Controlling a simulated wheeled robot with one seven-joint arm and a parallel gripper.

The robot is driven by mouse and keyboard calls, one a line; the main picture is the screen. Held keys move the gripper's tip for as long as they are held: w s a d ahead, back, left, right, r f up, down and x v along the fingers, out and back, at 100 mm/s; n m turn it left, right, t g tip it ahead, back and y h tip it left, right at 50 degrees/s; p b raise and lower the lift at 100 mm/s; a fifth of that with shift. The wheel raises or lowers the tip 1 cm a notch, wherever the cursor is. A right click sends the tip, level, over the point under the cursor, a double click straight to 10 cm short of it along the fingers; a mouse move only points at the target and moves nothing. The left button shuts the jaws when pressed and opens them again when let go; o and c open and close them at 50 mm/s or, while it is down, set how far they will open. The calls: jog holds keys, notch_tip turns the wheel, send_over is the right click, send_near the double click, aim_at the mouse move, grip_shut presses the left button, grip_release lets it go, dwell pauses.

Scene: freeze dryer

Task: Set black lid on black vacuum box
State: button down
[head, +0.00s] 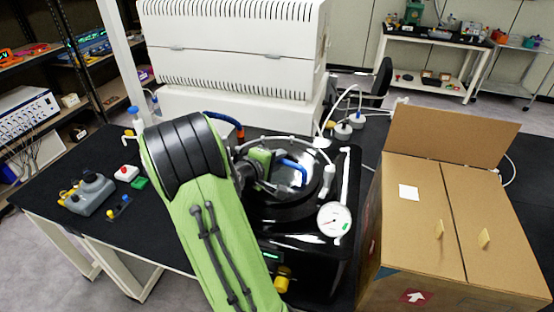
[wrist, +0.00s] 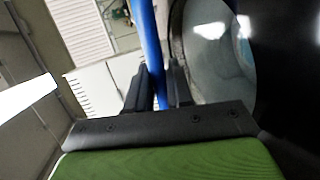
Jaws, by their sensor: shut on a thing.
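The black vacuum box (head: 303,255) stands on the dark bench, just beyond and to the right of my green arm. A glossy round disc (head: 313,188), which looks like the black lid, is at the box's top. I cannot tell whether it rests flat or is held slightly above. My gripper (head: 280,162) is over the box, shut on a blue bar (head: 293,172) that looks like the lid's handle. In the wrist view the blue bar (wrist: 146,40) runs between the fingers, with the shiny disc (wrist: 215,50) to the right. My arm hides the box's left side.
A round gauge (head: 334,219) and a white tube stand at the box's right. A large white machine (head: 235,50) stands behind. A grey device (head: 90,193) and small coloured parts lie on the left bench.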

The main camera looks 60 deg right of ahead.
jog(key=c, duration=0.9)
grip_release()
jog(key=shift+f, duration=0.1)
jog(key=v, duration=1.5)
jog(key=shift+a, duration=0.4)
